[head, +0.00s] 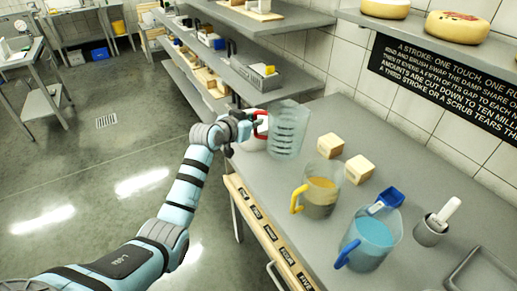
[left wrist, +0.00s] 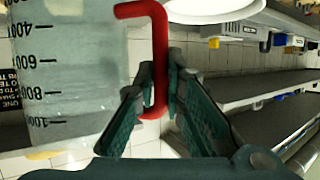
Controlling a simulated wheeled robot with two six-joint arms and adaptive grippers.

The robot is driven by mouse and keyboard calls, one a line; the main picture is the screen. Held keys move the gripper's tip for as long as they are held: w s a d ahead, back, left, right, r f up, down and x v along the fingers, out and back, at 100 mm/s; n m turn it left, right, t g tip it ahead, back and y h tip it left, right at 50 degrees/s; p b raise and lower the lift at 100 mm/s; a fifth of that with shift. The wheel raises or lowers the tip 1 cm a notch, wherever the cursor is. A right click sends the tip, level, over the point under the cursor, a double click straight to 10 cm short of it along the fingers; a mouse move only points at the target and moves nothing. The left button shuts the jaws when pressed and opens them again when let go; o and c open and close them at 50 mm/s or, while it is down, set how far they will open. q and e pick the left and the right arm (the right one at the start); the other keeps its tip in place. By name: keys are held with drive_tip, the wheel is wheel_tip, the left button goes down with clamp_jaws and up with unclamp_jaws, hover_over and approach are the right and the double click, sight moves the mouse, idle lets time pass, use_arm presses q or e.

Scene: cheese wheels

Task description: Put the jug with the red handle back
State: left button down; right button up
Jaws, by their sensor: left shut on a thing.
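The clear jug with the red handle (head: 289,132) is at the far left end of the grey counter (head: 258,180), leaning slightly in the picture. I cannot tell whether its base touches the counter. My left gripper (head: 253,125) is shut on its red handle. In the left wrist view, the red handle (left wrist: 160,55) stands between my two fingers (left wrist: 158,95), and the jug's marked wall (left wrist: 75,65) fills the left side. My right gripper is out of view.
A jug with a yellow handle (head: 320,190) and a blue-handled jug with blue liquid (head: 373,236) stand nearer on the counter. Two pale blocks (head: 331,145) (head: 358,168) lie behind them. A grey cup (head: 430,232) is at right. Shelves (head: 245,75) rise behind.

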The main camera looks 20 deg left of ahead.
use_arm(q)
wheel_tip(320, 180, down, 9)
drive_tip(key=shift+w+b, duration=0.1)
drive_tip(key=shift+b, duration=0.55)
drive_tip(key=shift+f, duration=0.15)
drive_tip(key=c, duration=1.7)
unclamp_jaws()
drive_tip(key=p+v, duration=0.3)
drive_tip(key=v, duration=0.9)
drive_tip(key=shift+r, duration=0.25)
